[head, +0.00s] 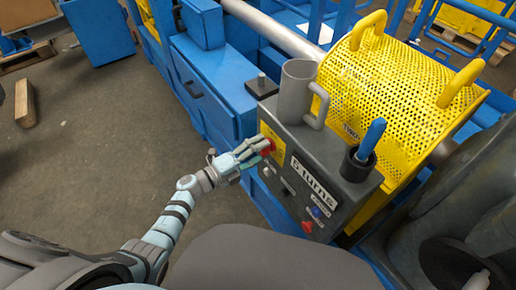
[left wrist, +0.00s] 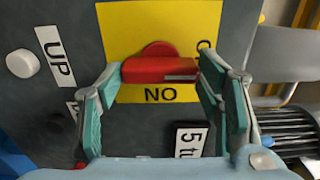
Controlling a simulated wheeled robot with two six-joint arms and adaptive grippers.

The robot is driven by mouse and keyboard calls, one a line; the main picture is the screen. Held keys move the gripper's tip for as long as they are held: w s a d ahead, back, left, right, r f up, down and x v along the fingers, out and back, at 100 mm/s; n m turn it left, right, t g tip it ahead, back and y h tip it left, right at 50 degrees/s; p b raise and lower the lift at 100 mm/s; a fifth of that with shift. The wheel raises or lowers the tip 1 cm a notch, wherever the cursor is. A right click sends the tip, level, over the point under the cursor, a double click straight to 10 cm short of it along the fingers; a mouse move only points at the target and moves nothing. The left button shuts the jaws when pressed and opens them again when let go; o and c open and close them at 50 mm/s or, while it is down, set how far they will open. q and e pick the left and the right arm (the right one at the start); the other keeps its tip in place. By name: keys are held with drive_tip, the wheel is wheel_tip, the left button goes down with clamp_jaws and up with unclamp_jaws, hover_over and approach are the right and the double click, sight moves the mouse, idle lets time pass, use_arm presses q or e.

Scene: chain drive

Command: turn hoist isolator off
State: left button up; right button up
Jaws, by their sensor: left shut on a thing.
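The hoist isolator is a red rotary handle (left wrist: 158,69) on a yellow plate (left wrist: 160,25), set in a grey control box (head: 300,142). In the left wrist view its bar lies across the picture, with a pale line near its right end. The letters "NO" stand below it, and part of another label shows at its right. My left gripper (head: 262,149) reaches the box front from the left in the head view. Its fingers (left wrist: 160,74) are shut on the handle's two ends. In the head view they hide most of the handle. My right gripper is not in view.
A grey mug (head: 296,91) and a black cup with a blue-handled thing (head: 371,140) stand on the box. A white knob (left wrist: 22,63) sits beside an "UP" label. A red button (head: 307,227) is lower on the box. A yellow mesh guard (head: 395,85) stands behind.

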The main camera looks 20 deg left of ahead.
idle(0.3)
use_arm(q)
drive_tip(key=o, duration=1.2)
drive_tip(key=shift+c, duration=0.2)
drive_tip(key=v, duration=1.2)
